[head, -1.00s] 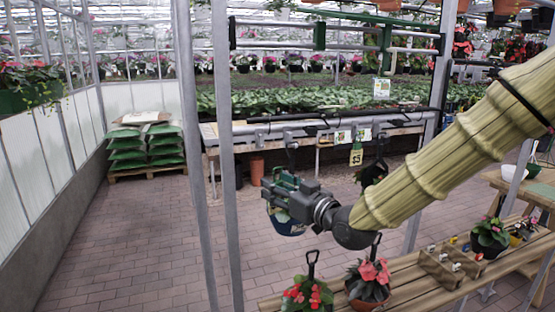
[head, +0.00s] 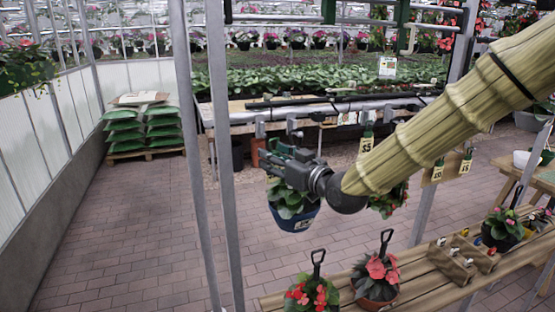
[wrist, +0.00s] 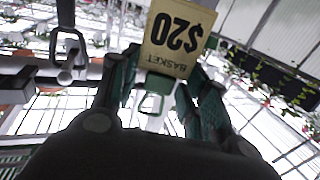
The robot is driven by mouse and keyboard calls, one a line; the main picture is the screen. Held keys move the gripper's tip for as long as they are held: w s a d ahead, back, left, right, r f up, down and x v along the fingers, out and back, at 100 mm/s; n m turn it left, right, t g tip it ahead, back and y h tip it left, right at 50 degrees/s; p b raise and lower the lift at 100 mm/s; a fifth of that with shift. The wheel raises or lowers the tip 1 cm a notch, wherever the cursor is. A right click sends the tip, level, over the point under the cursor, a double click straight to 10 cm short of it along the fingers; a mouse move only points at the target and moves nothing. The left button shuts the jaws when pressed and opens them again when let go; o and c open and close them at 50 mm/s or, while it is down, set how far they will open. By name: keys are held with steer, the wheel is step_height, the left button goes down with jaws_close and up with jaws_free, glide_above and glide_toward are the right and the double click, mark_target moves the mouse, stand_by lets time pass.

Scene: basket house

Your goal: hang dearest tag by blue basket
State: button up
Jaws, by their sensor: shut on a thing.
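My gripper (head: 274,160) is in front of the hanging rail, just above the blue basket (head: 294,217), and hides part of its leafy plant. In the wrist view my gripper (wrist: 155,95) has its green fingers closed on the green clip (wrist: 154,103) of a cream tag (wrist: 176,42). The tag reads "$20 BASKET" and appears upside down. A grey hook (wrist: 68,52) shows left of the tag, apart from it. The tag cannot be made out in the head view.
A price tag (head: 366,144) hangs right of the basket, and two more tags (head: 437,173) (head: 465,164) hang beyond my arm. Potted flowers (head: 376,280) stand on a wooden bench (head: 412,290). Metal posts (head: 222,150) stand left. The brick floor (head: 110,235) is open.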

steer(key=shift+w+a+f+p, duration=0.15)
steer(key=shift+w+a, duration=0.3)
steer(key=shift+w, duration=0.8)
steer(key=shift+w+a+r+p, duration=0.15)
steer(key=shift+w+a, duration=0.25)
steer(key=shift+w, duration=0.8)
steer(key=shift+f, duration=0.1)
steer(key=shift+w, duration=0.2)
steer(key=shift+w+a, duration=0.2)
steer(key=shift+w, duration=0.35)
steer(key=shift+w+a, duration=0.2)
steer(key=shift+w, duration=0.35)
steer(key=shift+b, duration=0.3)
steer(key=shift+w+a, duration=0.15)
steer(key=shift+w, duration=0.25)
steer(key=shift+w+f+b, duration=0.1)
steer(key=shift+f+b, duration=0.15)
steer(key=shift+b, duration=0.2)
